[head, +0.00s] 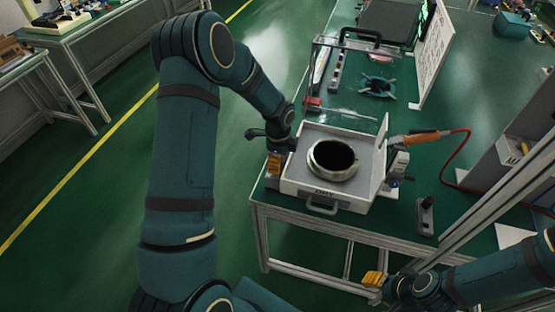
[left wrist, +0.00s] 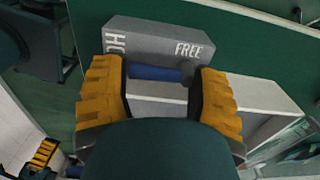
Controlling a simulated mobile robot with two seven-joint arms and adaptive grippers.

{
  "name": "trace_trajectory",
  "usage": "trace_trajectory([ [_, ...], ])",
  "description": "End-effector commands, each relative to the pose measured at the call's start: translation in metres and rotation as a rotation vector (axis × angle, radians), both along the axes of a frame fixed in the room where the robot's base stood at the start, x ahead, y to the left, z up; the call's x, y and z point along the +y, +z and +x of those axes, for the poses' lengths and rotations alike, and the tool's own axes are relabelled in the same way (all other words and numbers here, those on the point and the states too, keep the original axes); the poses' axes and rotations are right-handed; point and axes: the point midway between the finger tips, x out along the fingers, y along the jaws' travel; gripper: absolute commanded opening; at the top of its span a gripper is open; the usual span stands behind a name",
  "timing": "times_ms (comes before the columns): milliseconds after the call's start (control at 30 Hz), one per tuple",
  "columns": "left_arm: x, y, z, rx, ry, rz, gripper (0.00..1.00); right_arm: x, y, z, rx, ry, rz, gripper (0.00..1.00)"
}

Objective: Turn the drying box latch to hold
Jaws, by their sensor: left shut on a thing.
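The drying box (head: 302,172) is a white open tray marked DRY, with a clear lid raised and a pale ring with a dark centre inside. My left gripper (head: 274,164) is at the box's left side. In the left wrist view my left gripper (left wrist: 163,92) is shut on the blue latch lever (left wrist: 153,73), a bar lying across between the yellow fingers. A grey block (left wrist: 150,43) behind it reads FREE at right and partly HO at left. The latch is hidden in the head view. My right gripper (head: 373,279) is low, before the table; its jaw opening is unclear.
The green table (head: 400,225) also holds a small black block (head: 426,215), an orange-handled tool (head: 415,138) with a red hose, and a teal stand (head: 378,86) farther back. A metal profile rises at right. Floor left of the table is clear.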

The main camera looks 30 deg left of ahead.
Motion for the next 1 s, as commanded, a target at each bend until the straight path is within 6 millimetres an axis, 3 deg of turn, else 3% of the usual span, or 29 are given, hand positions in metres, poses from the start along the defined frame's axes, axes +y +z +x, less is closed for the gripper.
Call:
trace_trajectory([
  [133, 0.000, -0.001, -0.002, 0.006, 0.004, -0.002, 0.27, 0.000, 0.000, 0.000, 0.000, 0.000, 0.000, 0.47],
  [167, 0.000, -0.001, -0.002, 0.006, 0.004, -0.002, 0.69, 0.000, 0.000, 0.000, 0.000, 0.000, 0.000, 0.47],
  [233, 0.000, -0.001, -0.002, 0.005, 0.003, -0.002, 0.93, 0.000, 0.000, 0.000, 0.000, 0.000, 0.000, 0.47],
  [267, 0.000, -0.001, -0.002, 0.005, 0.003, -0.002, 1.00, 0.000, 0.000, 0.000, 0.000, 0.000, 0.000, 0.47],
  [633, 0.000, 0.009, 0.000, 0.000, 0.002, -0.001, 1.00, 0.000, 0.000, 0.000, 0.000, 0.000, 0.000, 0.47],
  [1000, 0.001, 0.080, 0.000, -0.001, 0.003, -0.001, 1.00, 0.000, 0.000, 0.000, 0.000, 0.000, 0.000, 0.47],
])
